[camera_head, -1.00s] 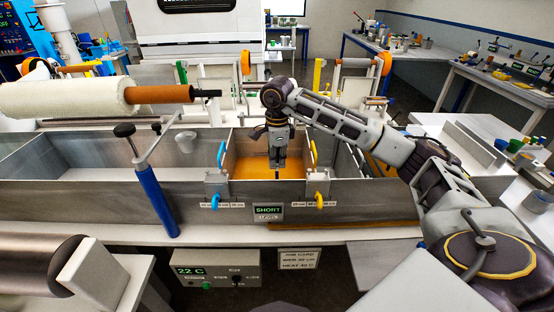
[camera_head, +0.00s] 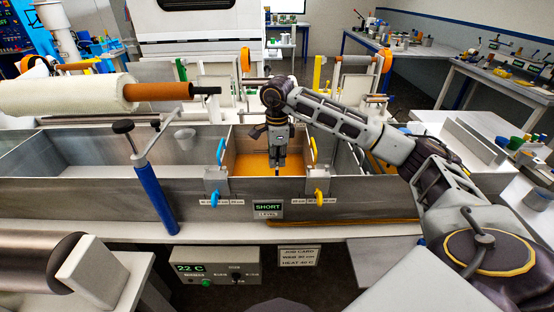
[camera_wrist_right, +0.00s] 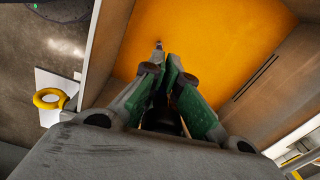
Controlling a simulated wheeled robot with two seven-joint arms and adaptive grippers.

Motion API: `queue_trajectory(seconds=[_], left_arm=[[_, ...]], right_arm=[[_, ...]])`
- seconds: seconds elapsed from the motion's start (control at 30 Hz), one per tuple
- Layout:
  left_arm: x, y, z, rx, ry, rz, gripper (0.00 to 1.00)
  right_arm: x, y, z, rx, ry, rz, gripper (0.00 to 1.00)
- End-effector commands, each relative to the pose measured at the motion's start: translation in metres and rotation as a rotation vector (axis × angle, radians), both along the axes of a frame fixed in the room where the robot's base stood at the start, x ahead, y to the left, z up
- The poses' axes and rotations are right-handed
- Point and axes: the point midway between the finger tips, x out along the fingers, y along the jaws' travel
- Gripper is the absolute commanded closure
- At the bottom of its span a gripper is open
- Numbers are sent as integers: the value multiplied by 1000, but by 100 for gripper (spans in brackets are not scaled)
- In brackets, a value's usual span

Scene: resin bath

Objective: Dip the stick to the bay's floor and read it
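My right gripper (camera_head: 277,161) points down inside the walled bay (camera_head: 294,184), above its orange resin (camera_head: 250,165). In the right wrist view the green-padded fingers (camera_wrist_right: 172,78) are closed together on a thin stick. Only the stick's small grey tip (camera_wrist_right: 158,45) shows beyond them, against the orange; it is also a short dark line under the gripper in the head view (camera_head: 277,171). I cannot tell whether it touches the floor, and no marks on it are legible. A sign on the bay's front reads SHORT, LEVEL (camera_head: 268,208). My left gripper is out of view.
Blue (camera_head: 213,199) and yellow (camera_head: 319,198) handles flank the bay's front. A white roller (camera_head: 66,97) and a blue post (camera_head: 155,200) stand at left. A control box (camera_head: 215,268) shows 22 C; a job card (camera_head: 299,257) hangs beside it.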

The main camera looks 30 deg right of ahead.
Motion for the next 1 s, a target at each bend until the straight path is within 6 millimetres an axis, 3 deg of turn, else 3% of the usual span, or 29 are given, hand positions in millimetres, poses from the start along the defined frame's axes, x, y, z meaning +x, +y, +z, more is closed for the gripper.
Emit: queue_trajectory(seconds=[0.2, 1.0], left_arm=[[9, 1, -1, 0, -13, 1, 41], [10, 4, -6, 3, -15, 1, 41]], right_arm=[[0, 0, -4, 0, 0, 0, 100], [0, 0, -10, 0, 0, 0, 100]])
